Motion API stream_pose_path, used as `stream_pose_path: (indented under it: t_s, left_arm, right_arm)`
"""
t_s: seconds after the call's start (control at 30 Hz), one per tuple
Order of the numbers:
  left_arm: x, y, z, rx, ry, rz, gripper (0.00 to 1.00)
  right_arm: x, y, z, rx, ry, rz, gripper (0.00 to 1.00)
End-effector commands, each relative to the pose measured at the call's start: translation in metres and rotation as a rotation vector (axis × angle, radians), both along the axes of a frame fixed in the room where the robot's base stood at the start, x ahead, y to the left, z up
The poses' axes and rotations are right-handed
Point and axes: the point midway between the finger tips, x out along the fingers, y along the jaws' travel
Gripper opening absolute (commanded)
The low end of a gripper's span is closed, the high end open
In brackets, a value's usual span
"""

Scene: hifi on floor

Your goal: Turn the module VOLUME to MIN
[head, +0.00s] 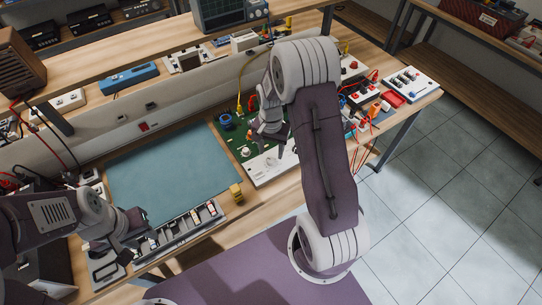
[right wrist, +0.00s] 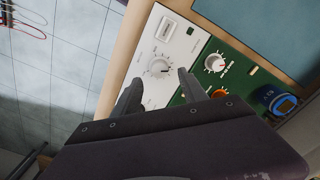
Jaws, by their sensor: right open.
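A module with a white panel (head: 262,171) and a green board lies at the front of the bench. In the right wrist view its white panel (right wrist: 146,91) carries a round white knob (right wrist: 159,67). The green board (right wrist: 197,48) beside it carries another white knob (right wrist: 214,62) and an orange one (right wrist: 218,93). Labels are too small to read. My right gripper (right wrist: 158,84) is open, its fingertips apart on either side of the white-panel knob; contact is not visible. In the head view my right gripper (head: 268,132) is over the module. My left gripper (head: 130,228) is over the parts tray; its jaws are unclear.
A blue-green mat (head: 170,175) lies left of the module. A yellow block (head: 236,193) sits near the front edge, beside a parts tray (head: 180,230). A blue round component (right wrist: 283,103) rises from the green board. Other modules with cables (head: 360,92) stand to the right.

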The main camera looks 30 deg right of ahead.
Motion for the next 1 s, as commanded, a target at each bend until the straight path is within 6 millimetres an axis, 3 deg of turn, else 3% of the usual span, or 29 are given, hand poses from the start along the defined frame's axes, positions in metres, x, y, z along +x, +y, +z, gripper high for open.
stream_pose_path:
  t_s: [0.2, 0.53, 0.57, 0.73, 1.0]
  left_arm:
    - [0.0, 0.0, 0.002, 0.0, 0.0, 0.0, 0.36]
    - [0.0, 0.0, 0.002, 0.0, 0.0, 0.0, 0.36]
    - [0.0, 0.0, 0.002, 0.0, 0.0, 0.0, 0.36]
    - [0.0, 0.0, 0.002, 0.0, 0.0, 0.0, 0.36]
    - [0.0, 0.0, 0.003, 0.0, 0.0, 0.0, 0.36]
  right_arm:
    - [-0.001, 0.0, -0.036, 0.001, 0.002, 0.0, 0.5]
    - [0.0, 0.0, -0.045, 0.0, -0.001, 0.0, 0.5]
    - [0.0, 0.0, -0.045, 0.0, -0.001, 0.0, 0.48]
    - [0.0, 0.0, -0.044, -0.001, -0.001, 0.0, 0.0]
    - [0.0, 0.0, -0.044, 0.0, 0.0, 0.017, 0.0]
